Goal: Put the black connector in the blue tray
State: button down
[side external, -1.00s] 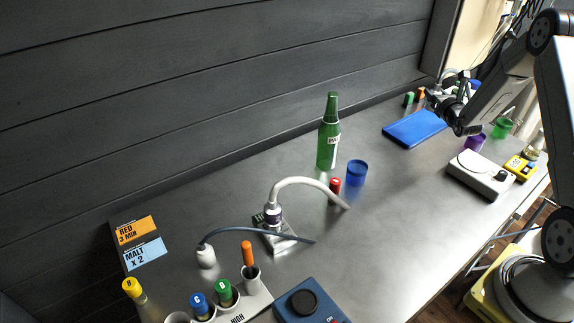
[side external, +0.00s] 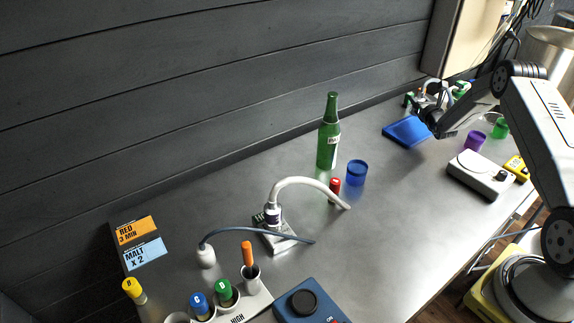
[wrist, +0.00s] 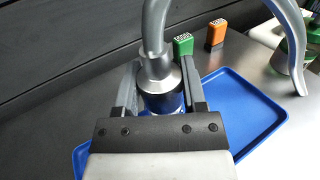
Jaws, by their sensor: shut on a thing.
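My gripper (wrist: 163,90) is shut on a hose connector (wrist: 160,72), with one finger on each side of it. The connector looks grey with a silver collar and a blue lower part, not black. A grey hose (wrist: 154,25) curves up from its top. The blue tray (wrist: 245,112) lies under and behind the gripper in the wrist view. It shows at the back of the bench in the side view (side external: 403,132), partly covered by my wrist. The connector's lower end is hidden by the gripper, so its height above the tray cannot be told.
A green block (wrist: 183,45) and an orange block (wrist: 215,34) stand behind the tray. A purple cup (side external: 475,141) and a white scale (side external: 480,175) stand right of the tray.

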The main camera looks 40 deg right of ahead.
aim_at(423, 94)
jog(key=shift+w+d+f, duration=0.1)
jog(key=shift+w+f, duration=0.1)
jog(key=shift+w+d+f, duration=0.1)
jog(key=shift+w+f, duration=0.05)
jog(key=shift+f, duration=1.55)
jog(key=shift+f, duration=0.15)
jog(key=shift+c, duration=0.8)
grip_release()
jog(key=shift+v, duration=1.5)
jog(key=shift+r, duration=3.6)
